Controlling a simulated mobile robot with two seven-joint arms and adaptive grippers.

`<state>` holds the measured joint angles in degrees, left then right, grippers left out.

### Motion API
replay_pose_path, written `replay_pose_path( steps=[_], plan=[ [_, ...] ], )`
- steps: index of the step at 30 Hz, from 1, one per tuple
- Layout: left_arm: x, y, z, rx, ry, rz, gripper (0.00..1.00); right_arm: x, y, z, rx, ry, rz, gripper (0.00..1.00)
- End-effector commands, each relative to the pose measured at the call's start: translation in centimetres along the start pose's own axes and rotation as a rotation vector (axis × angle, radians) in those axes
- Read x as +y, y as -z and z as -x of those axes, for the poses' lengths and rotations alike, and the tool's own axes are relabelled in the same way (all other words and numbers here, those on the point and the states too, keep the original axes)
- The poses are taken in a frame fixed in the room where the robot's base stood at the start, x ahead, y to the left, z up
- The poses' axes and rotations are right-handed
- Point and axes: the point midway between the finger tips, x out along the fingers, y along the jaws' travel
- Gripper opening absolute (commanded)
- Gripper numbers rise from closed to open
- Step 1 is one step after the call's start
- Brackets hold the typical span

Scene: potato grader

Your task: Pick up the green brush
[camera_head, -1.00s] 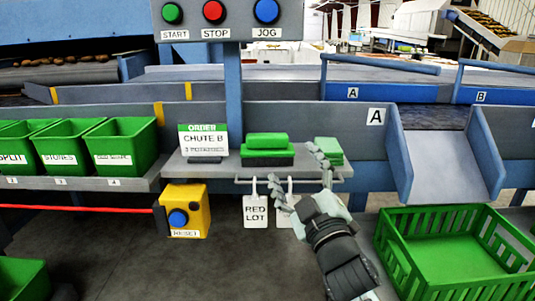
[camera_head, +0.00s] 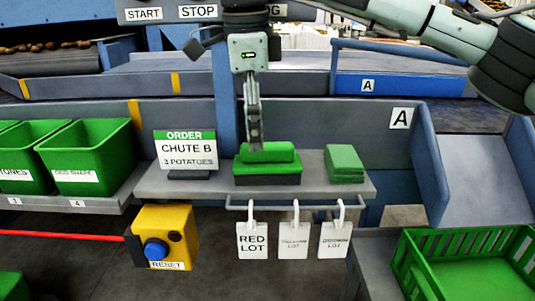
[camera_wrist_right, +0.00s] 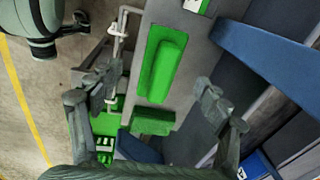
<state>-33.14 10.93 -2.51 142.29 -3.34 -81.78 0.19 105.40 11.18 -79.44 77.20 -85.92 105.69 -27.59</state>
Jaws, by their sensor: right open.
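The green brush (camera_head: 267,153), a green block on a dark base, lies on the grey shelf (camera_head: 205,187) between the order sign and a stack of green pads. It also shows in the right wrist view (camera_wrist_right: 161,68), between the spread fingers. My right gripper (camera_head: 254,143) points down at the brush from above, seen edge-on, its tips overlapping the brush's top in the head view. In the right wrist view my right gripper (camera_wrist_right: 158,85) is open, one finger to each side. Whether it touches the brush I cannot tell.
Green pads (camera_head: 344,163) lie to the brush's right. The order sign (camera_head: 187,150) stands to its left. Several tags, such as RED LOT (camera_head: 252,240), hang from a rail along the shelf's front. A yellow reset box (camera_head: 178,228) and a green crate (camera_head: 420,275) are lower.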

Motion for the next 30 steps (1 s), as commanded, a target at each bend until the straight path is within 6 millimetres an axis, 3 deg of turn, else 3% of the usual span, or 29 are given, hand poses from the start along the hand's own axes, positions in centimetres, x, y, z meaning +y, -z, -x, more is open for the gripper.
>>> replay_pose_path(
  steps=[3,11,21,28,30],
  plan=[
    [0.1,0.1,-0.1,0.008,-0.002,0.0,0.28,-0.4,1.3,0.1,0.05,0.013,-0.012,0.77],
    [0.5,1.0,-0.1,0.043,-0.01,-0.002,0.28,-0.4,1.6,-2.3,0.05,0.014,-0.013,0.77],
    [0.7,1.5,-0.1,0.066,-0.015,-0.004,0.28,-0.2,2.1,-6.8,0.048,0.012,-0.013,0.77],
    [0.7,1.5,-0.1,0.068,-0.015,-0.004,0.28,-0.2,2.0,-7.0,0.047,0.013,-0.012,0.77],
    [0.7,1.5,-0.1,0.068,-0.015,-0.004,0.28,-0.2,2.0,-7.0,0.047,0.013,-0.012,0.69]
  ],
)
